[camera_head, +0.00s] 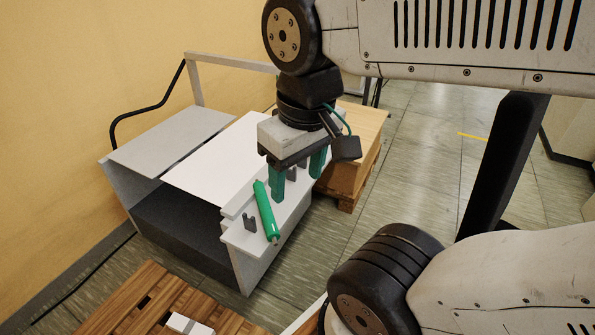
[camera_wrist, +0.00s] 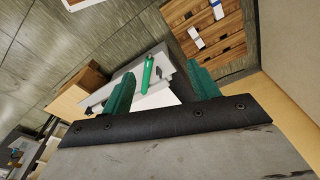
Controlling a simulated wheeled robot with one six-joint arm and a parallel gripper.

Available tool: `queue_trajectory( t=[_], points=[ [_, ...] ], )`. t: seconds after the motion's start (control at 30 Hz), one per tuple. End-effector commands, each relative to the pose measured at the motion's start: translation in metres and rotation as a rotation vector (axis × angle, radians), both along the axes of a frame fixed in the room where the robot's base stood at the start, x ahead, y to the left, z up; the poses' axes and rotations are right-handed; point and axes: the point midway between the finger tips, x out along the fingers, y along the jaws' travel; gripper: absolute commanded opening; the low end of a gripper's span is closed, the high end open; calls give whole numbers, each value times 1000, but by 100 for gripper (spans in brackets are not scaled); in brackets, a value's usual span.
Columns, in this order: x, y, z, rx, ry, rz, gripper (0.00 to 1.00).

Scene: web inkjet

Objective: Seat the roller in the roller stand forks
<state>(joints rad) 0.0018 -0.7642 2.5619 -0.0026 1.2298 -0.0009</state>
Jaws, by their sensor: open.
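The green roller (camera_head: 265,211) lies slantwise on the light grey ledge of the machine, its near end close to the ledge's outer edge. It also shows in the wrist view (camera_wrist: 148,73), between and beyond my finger tips. A small grey fork (camera_head: 249,222) stands on the ledge to the left of the roller's near end. Another grey fork (camera_head: 291,172) shows farther back, partly hidden by my gripper. The roller appears beside the forks, not in them. My gripper (camera_head: 297,187) is open and empty, its green fingers pointing down above the ledge, right of the roller.
The machine has a white top panel (camera_head: 217,160) and a dark open bay (camera_head: 175,225). A wooden box on a pallet (camera_head: 350,160) stands behind my gripper. A slatted wooden pallet (camera_head: 135,300) with a white block (camera_head: 188,325) lies at the near left. Tiled floor (camera_head: 430,160) is open at the right.

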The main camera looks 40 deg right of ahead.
Motion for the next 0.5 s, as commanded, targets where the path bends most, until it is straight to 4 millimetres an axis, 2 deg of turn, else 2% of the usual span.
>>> queue_trajectory(
  t=[0.23, 0.33, 0.5],
  points=[
    [1, 0, 0, 0, 0, -1, 60],
    [1, -1, 0, 0, 1, -6, 64],
    [8, -6, -16, 1, 88, -31, 64]
  ],
)
